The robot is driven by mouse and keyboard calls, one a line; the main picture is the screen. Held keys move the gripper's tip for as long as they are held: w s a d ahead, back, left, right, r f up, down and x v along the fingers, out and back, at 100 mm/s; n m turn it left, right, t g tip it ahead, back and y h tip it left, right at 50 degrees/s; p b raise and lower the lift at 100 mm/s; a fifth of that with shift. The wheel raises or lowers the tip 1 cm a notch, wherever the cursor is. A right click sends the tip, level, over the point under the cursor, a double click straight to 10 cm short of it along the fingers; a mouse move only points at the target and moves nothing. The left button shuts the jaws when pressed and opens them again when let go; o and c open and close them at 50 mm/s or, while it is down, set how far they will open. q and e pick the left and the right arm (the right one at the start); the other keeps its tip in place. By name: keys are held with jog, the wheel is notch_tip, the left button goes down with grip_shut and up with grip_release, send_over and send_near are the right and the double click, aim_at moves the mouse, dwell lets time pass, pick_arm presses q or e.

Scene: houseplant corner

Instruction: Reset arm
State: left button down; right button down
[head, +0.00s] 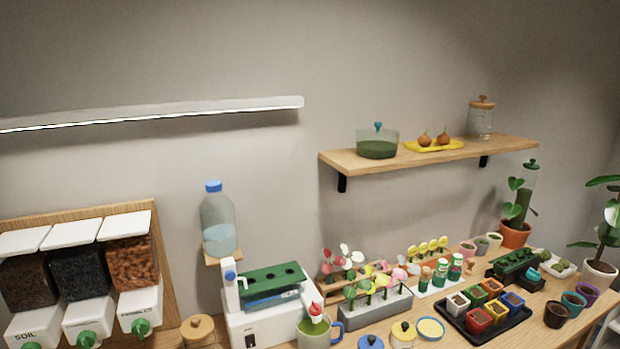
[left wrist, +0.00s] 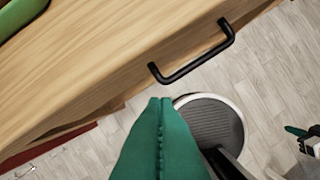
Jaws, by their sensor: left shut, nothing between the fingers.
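My left gripper (left wrist: 160,104) shows in the left wrist view as green fingers pressed together, shut with nothing between them. It is in front of a wooden drawer front, its tips a little below and left of a black bar handle (left wrist: 195,55) and apart from it in the picture. Neither of my grippers shows in the head view.
The wooden table (head: 555,318) holds a seedling tray (head: 490,336), a grey planter (head: 375,312) and a white machine (head: 262,325). Soil dispensers (head: 85,275) hang at left. A wooden shelf (head: 340,160) is above. Bare floor (left wrist: 275,60) lies beyond the drawer.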

pick_arm(q)
notch_tip(320, 180, down, 16)
jog(key=s+f+b, duration=0.1)
jog(key=s+b, duration=0.1)
jog(key=s+a+f+g+b, duration=0.2)
jog(key=s+a+f+b, duration=0.1)
jog(key=s+f, duration=1.4)
notch_tip(320, 180, down, 4)
jog(key=shift+s, duration=0.2)
jog(key=shift+a, duration=0.1)
dwell(0.5)
